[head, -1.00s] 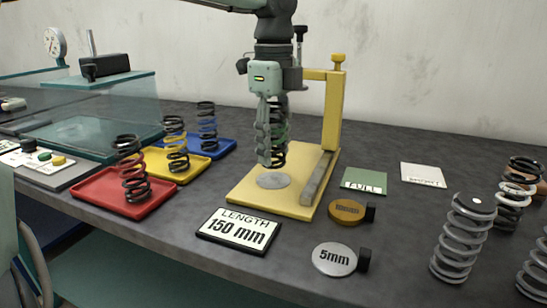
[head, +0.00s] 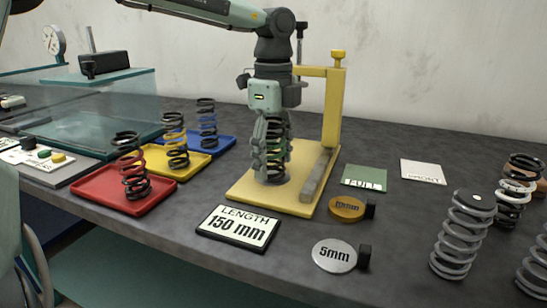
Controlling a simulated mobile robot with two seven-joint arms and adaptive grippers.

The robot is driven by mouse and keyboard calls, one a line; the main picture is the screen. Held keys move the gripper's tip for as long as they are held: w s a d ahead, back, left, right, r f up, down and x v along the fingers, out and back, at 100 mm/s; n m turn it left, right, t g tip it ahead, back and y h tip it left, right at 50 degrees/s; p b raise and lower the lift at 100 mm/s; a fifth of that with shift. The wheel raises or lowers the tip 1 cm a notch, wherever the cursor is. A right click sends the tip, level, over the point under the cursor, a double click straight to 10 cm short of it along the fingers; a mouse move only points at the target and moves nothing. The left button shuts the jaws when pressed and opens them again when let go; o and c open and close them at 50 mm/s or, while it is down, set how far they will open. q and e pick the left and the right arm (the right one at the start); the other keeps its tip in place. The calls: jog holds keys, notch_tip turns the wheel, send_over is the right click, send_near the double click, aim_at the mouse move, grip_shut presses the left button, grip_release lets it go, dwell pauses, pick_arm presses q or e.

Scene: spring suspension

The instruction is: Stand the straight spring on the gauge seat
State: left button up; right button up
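The gauge (head: 339,110) has a yellow base plate, a yellow post and an arm at the back. Its round grey seat lies on the base plate, mostly hidden now by the spring and fingers. A dark spring with a green band (head: 279,150) stands upright at the seat; its lower end looks down on or very near it, and I cannot tell if it touches. My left gripper (head: 266,152) points down from above with its fingers around the spring, seemingly shut on it.
Red (head: 98,194), yellow (head: 196,168) and blue (head: 222,143) trays hold springs at the left. A "150 mm" sign (head: 238,228), brass disc (head: 346,208) and 5mm disc (head: 334,255) lie in front. Cards (head: 364,178) lie right of the gauge. Grey springs (head: 462,235) stand far right.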

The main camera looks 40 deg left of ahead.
aim_at(273, 119)
pick_arm(q)
notch_tip(273, 119, up, 12)
jog(key=shift+r, duration=0.2)
dwell(0.4)
dwell(1.1)
